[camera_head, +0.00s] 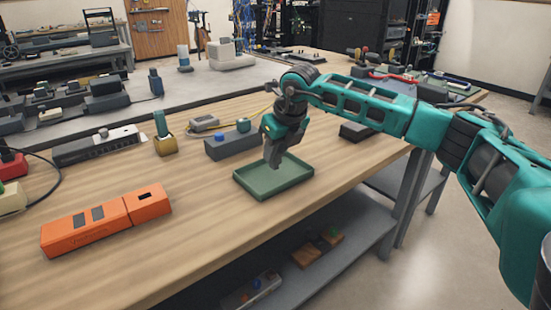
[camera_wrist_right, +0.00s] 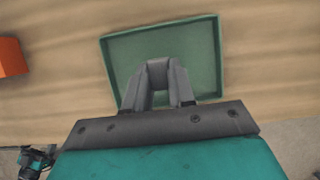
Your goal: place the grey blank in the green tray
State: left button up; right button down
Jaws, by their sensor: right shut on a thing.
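The green tray (camera_head: 298,180) lies flat on the wooden bench near its front edge; it also shows in the right wrist view (camera_wrist_right: 205,50). My right gripper (camera_head: 274,160) points down over the tray. It is shut on a small grey piece, the grey blank (camera_wrist_right: 158,72), which shows between the two fingers in the right wrist view. In the head view the fingers mostly hide the blank, and I cannot tell whether it touches the tray floor. The visible tray floor is otherwise bare. My left gripper is not in view.
An orange housing (camera_head: 90,222) with dark openings lies to the left on the bench. The bench between the orange housing and the tray is clear.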

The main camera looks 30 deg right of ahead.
jog(key=shift+f, duration=1)
jog(key=c, duration=0.9)
grip_release()
jog(key=shift+f, duration=0.15)
jog(key=shift+c, duration=0.2)
jog(key=shift+r, duration=0.3)
jog(key=p+v, duration=0.1)
jog(key=v, duration=1)
jog(key=shift+s+r+p, duration=0.2)
jog(key=shift+r+p, duration=0.15)
jog(key=shift+p, duration=0.05)
